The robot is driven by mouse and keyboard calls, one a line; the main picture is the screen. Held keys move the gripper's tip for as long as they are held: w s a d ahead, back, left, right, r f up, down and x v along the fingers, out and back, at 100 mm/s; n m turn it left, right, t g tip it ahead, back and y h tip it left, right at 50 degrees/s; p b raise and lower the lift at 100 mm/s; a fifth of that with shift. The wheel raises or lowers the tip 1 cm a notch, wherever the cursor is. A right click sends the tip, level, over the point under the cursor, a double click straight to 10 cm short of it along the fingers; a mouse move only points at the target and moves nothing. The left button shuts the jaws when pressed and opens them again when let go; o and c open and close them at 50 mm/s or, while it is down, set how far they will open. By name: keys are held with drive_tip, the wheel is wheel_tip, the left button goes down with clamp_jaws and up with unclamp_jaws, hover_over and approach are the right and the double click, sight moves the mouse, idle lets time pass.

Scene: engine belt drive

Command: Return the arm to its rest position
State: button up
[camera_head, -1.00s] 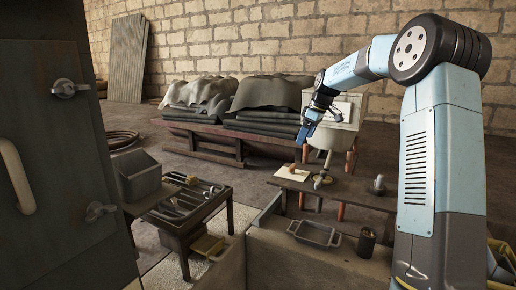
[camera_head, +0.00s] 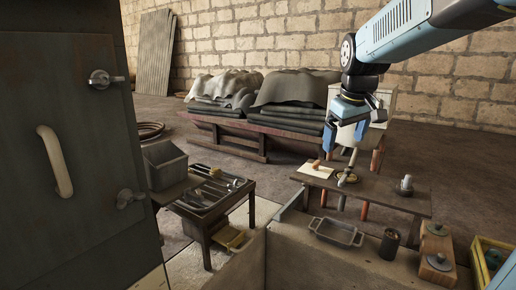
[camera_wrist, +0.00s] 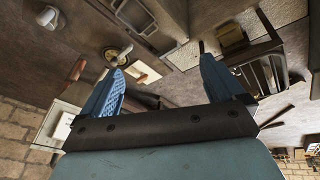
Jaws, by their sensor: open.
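My blue arm (camera_head: 425,28) reaches in from the upper right in the head view. My gripper (camera_head: 345,138) hangs from it, fingers pointing down, above the low wooden bench (camera_head: 385,196). In the wrist view my gripper (camera_wrist: 160,64) shows two blue fingers spread wide, with nothing between them. The bench holds a white sheet (camera_head: 314,171), a round part with an upright piece (camera_head: 346,178) and a grey metal part (camera_head: 406,184). The fingers look clear of these. A pale funnel-like vessel (camera_head: 350,134) shows behind the gripper, partly hidden by it.
A dark cabinet (camera_head: 85,150) with a handle fills the left. A tool table (camera_head: 212,205) stands beside it. A metal tray (camera_head: 335,233), a dark can (camera_head: 389,243) and a wooden block with green tops (camera_head: 436,250) sit in front. Covered stacks (camera_head: 290,115) stand behind.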

drive_tip(key=s+d+f+m, duration=0.1)
drive_tip(key=s+f+m, duration=0.1)
drive_tip(key=s, duration=0.7)
drive_tip(key=s+f+m+t, duration=0.1)
drive_tip(key=s+f+m, duration=0.1)
drive_tip(key=s, duration=0.8)
drive_tip(key=shift+s+d+f+m+t, duration=0.3)
drive_tip(key=shift+d+f+m, duration=0.1)
drive_tip(key=shift+f, duration=0.5)
drive_tip(key=shift+c, duration=0.4)
